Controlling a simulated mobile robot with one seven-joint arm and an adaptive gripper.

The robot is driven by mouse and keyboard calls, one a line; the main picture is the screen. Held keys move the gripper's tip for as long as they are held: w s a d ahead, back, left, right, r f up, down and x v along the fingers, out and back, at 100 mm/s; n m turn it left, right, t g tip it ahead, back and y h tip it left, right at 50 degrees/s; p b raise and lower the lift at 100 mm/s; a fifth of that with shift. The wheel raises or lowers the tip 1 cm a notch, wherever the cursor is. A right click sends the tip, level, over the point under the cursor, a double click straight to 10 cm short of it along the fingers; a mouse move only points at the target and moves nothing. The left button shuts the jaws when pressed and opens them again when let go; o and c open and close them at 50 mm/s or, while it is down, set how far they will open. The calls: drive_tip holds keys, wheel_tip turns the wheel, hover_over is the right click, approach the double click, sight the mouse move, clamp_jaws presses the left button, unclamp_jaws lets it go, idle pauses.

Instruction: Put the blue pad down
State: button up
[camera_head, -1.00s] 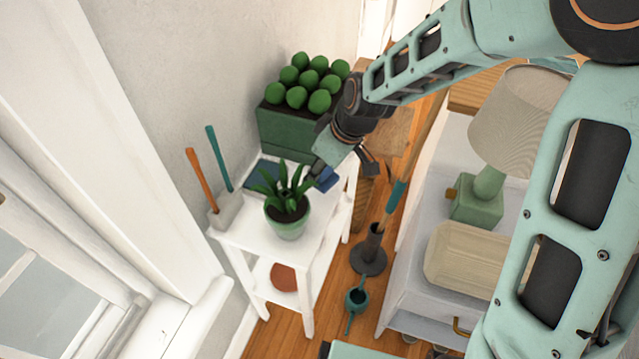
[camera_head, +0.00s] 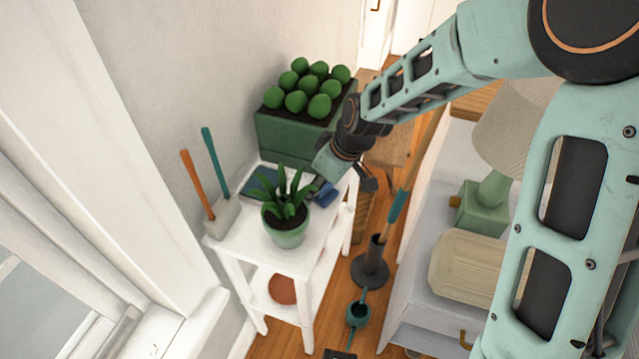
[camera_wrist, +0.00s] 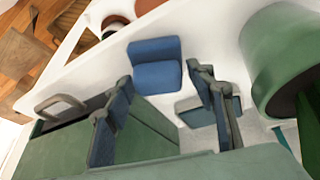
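The blue pad (camera_wrist: 156,66) shows in the wrist view as two joined, cushion-like blue parts. It appears to rest on the white stand top (camera_wrist: 196,42), just beyond my fingertips. In the head view the blue pad (camera_head: 325,195) is right of the potted plant, partly hidden by leaves and my gripper. My gripper (camera_wrist: 165,98) is open: its two blue-faced fingers stand apart, with white surface visible between them. In the head view my gripper (camera_head: 345,180) is over the stand's back right part.
The potted plant (camera_head: 287,234) stands close beside the pad. A green planter (camera_head: 290,137) is behind, and a holder (camera_head: 222,216) with two handled tools is at left. A lamp (camera_head: 487,205) stands on the cabinet at right.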

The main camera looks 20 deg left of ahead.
drive_tip(key=p+v, duration=0.3)
drive_tip(key=v, duration=0.9)
drive_tip(key=shift+r, duration=0.15)
